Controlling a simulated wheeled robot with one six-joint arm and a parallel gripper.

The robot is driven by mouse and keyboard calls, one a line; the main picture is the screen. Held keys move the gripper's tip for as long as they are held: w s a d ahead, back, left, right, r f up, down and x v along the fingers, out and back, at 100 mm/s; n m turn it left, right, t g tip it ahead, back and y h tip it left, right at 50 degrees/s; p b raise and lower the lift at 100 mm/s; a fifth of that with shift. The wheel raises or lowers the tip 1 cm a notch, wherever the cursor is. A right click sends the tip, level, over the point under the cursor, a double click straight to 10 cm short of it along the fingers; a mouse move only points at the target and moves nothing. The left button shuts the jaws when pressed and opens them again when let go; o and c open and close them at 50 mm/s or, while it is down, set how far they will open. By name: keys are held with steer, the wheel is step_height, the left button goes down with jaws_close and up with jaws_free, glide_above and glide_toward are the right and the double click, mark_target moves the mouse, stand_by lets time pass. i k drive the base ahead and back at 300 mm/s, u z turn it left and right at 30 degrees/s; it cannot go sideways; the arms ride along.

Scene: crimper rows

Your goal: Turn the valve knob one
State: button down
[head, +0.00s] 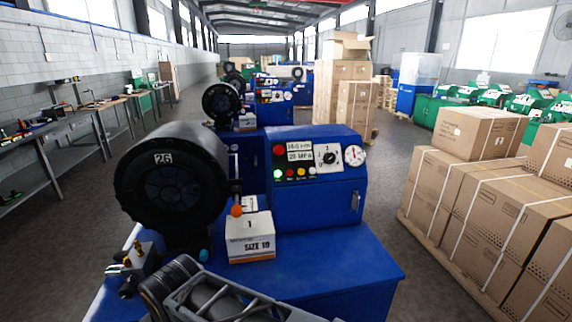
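A small black knob (330,158) sits on a white square plate marked "1" on the upper front panel of the nearest blue crimper (318,215). The knob is small in the picture, and its exact setting is hard to read. A small fitting block with brass-coloured parts (135,263) stands on the blue bench at the left. Part of my grey arm shows at the bottom, below and left of the panel and apart from the knob. My gripper's fingertips do not show.
A large black crimping head marked 26 (172,187) stands left of the panel. A white carton marked "1" and "SIZE 19" (250,237) sits before the cabinet, by an orange ball (237,210). A round gauge (354,156) adjoins the knob plate. Stacked cartons (485,205) stand right.

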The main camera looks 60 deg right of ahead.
mark_target(127, 291)
steer(key=u, duration=0.45)
steer(key=k, duration=1.1)
steer(key=u, duration=1.55)
steer(key=i, duration=1.05)
steer(key=z, duration=0.75)
steer(key=i, duration=0.65)
steer(key=z, duration=0.8)
